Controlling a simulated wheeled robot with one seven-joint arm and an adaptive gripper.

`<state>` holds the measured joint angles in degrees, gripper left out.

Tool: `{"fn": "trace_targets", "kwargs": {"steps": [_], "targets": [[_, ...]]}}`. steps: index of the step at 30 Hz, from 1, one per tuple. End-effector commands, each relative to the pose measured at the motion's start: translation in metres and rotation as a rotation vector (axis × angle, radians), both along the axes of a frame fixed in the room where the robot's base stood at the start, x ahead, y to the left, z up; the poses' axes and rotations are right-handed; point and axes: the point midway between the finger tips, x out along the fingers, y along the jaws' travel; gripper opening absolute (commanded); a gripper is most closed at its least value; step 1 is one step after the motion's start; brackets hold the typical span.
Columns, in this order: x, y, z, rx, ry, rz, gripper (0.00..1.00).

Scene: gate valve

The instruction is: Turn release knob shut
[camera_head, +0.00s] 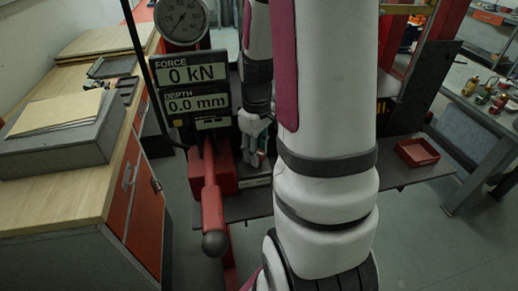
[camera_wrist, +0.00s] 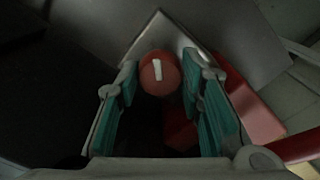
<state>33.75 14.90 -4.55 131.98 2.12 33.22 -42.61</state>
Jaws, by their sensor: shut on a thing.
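The release knob (camera_wrist: 150,84) is a round red knob with a short white mark, which stands nearly upright in the wrist view. My gripper (camera_wrist: 161,74) has its two teal-padded fingers on either side of the knob and is shut on it. In the head view my gripper (camera_head: 254,150) is low beside the red press, partly behind my arm. The knob cannot be made out in the head view.
A red lever (camera_head: 212,205) with a dark ball end stands left of my gripper. A display (camera_head: 192,86) reads 0 kN and 0.0 mm below a round gauge (camera_head: 181,18). A wooden bench (camera_head: 60,205) is at left, a red tray (camera_head: 417,152) at right.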

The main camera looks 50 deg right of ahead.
Motion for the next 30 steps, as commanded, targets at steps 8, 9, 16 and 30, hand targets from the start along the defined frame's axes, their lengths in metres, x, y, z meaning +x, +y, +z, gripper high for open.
{"fn": "trace_targets", "kwargs": {"steps": [8,9,16,30], "targets": [[0.0003,0.0007,0.0007,0.0,0.0,-0.261,0.07],[0.0004,0.0007,0.0007,0.0,0.0,-0.299,0.07],[0.0006,0.0008,0.0005,0.0,-0.001,-0.511,0.07],[0.0011,0.0007,0.0007,0.0,-0.003,-0.807,0.07]]}}
